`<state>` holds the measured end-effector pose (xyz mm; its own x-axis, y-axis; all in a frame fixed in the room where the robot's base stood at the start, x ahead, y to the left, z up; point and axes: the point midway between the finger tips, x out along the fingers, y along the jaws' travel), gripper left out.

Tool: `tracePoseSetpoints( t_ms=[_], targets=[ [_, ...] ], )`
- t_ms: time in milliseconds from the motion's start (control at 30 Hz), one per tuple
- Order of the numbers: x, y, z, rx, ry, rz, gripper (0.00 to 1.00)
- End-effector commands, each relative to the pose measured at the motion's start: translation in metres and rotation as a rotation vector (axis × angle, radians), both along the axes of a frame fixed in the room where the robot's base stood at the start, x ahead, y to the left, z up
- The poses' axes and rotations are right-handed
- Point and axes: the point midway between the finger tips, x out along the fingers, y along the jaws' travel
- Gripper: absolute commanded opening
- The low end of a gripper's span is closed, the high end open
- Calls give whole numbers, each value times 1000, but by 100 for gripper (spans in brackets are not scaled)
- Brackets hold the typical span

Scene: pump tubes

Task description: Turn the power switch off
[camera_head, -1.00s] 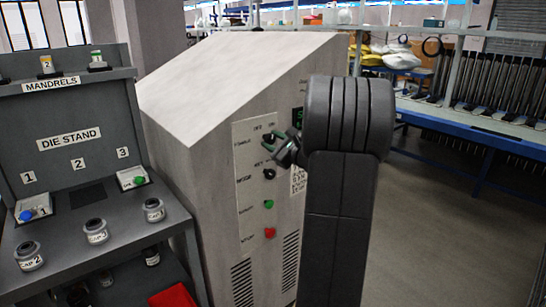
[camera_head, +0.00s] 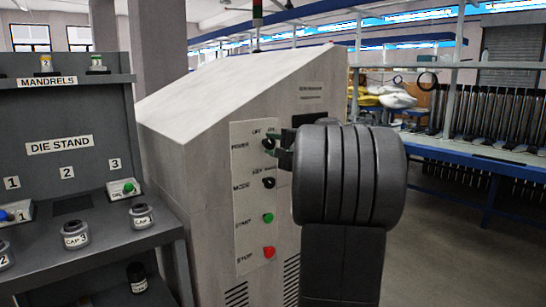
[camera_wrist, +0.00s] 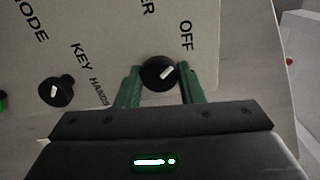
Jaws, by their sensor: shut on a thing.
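The power switch (camera_wrist: 158,73) is a round black knob with a white pointer mark, at the top of the pale control panel. In the wrist view my gripper (camera_wrist: 159,80) has its two green fingers on either side of the knob, shut on it. The pointer slants toward the upper right, toward the OFF label (camera_wrist: 186,36). In the head view the power switch (camera_head: 268,144) is at the panel's top, partly covered by my gripper (camera_head: 278,148); my dark arm hides the panel's right side.
Below the power switch are the black mode knob (camera_head: 268,183), the green start button (camera_head: 267,218) and the red stop button (camera_head: 268,252). A die stand (camera_head: 60,210) with caps is on the left. A blue-edged rack (camera_head: 470,158) is at the right, beyond open floor.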

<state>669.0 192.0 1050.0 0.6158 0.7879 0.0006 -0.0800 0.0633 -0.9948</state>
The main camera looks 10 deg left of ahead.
Motion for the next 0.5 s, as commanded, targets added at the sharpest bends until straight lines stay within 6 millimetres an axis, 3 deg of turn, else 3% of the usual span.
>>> tracePoseSetpoints(
  t_ms=[500],
  targets=[
    [0,0,-1,-75,-91,1,12]
  ],
)
